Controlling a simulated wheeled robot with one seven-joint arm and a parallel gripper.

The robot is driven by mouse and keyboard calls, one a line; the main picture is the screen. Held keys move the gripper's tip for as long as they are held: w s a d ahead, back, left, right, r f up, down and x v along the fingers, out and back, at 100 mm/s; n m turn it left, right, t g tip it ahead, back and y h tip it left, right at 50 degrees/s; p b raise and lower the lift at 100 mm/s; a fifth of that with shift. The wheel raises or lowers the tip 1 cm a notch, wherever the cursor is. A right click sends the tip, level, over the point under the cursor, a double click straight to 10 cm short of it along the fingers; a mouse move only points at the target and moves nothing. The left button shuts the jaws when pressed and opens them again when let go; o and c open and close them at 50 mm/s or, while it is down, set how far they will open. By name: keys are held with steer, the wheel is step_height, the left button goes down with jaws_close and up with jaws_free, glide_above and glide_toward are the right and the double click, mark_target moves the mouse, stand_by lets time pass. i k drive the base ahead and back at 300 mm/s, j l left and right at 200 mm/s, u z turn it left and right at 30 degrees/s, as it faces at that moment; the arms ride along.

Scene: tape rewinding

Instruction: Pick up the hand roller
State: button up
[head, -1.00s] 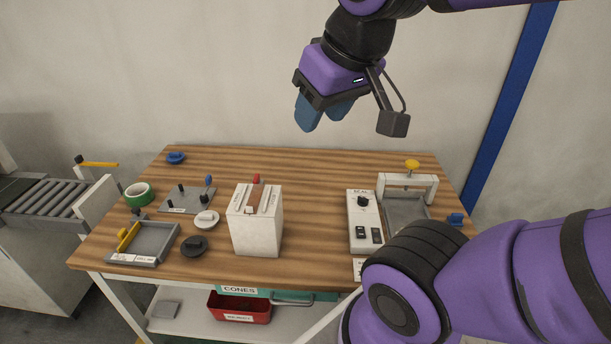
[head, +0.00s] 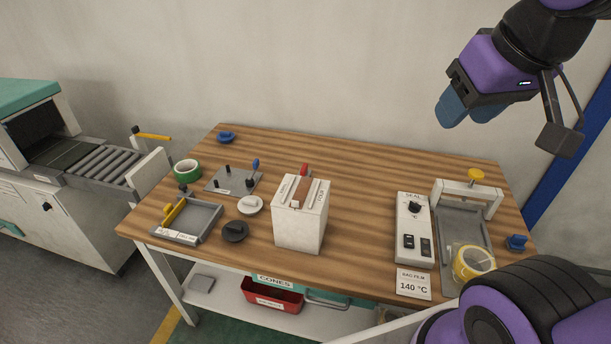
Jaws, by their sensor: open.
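My gripper (head: 466,111) is open and empty at the upper right of the head view. Its blue fingers point down, high above the back right part of the table. I cannot tell for sure which thing is the hand roller. A yellow-handled piece (head: 175,211) with a dark end lies along the left side of a grey tray (head: 207,222) at the table's front left.
A white box (head: 301,228) with a red-tipped lever stands mid-table. A sealer (head: 414,247) and yellow tape roll (head: 474,262) are at the right. Green tape (head: 187,170), a peg plate (head: 224,186) and white and black discs lie left. The table's back middle is clear.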

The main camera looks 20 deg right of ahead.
mark_target(304, 171)
steer(key=i+j+z, duration=0.25)
steer(key=j, duration=0.25)
steer(key=i+j+z, duration=0.25)
steer(key=j, duration=0.3)
steer(key=j+z, duration=0.25)
steer(key=j, duration=0.3)
steer(key=j+z, duration=0.25)
steer(key=j, duration=0.35)
steer(key=i, duration=0.1)
